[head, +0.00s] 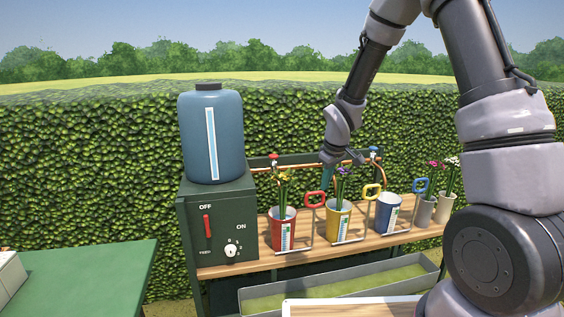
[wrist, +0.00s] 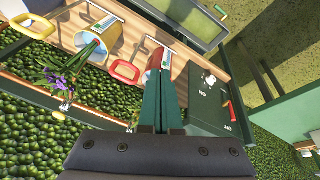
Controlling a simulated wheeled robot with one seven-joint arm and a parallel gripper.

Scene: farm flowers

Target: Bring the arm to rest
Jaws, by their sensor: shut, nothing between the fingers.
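My gripper (head: 327,157) hangs from my raised arm in the head view, pointing down near the copper pipe, just above and behind the yellow bucket (head: 338,222) and its purple flowers (head: 342,185). In the wrist view the dark green fingers of my gripper (wrist: 161,88) lie together with nothing between them. They overlap the red bucket (wrist: 155,60) in that view; I cannot tell the gap to it. My arm is bent, with its upper links filling the right of the head view.
A red bucket with yellow flowers (head: 283,187) and a blue bucket (head: 388,212) share the wooden bench (head: 237,268). Wire stands with coloured handles are beside them. A green control box (head: 223,222) with a blue tank (head: 226,135) stands left. A trough (head: 259,301) lies in front.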

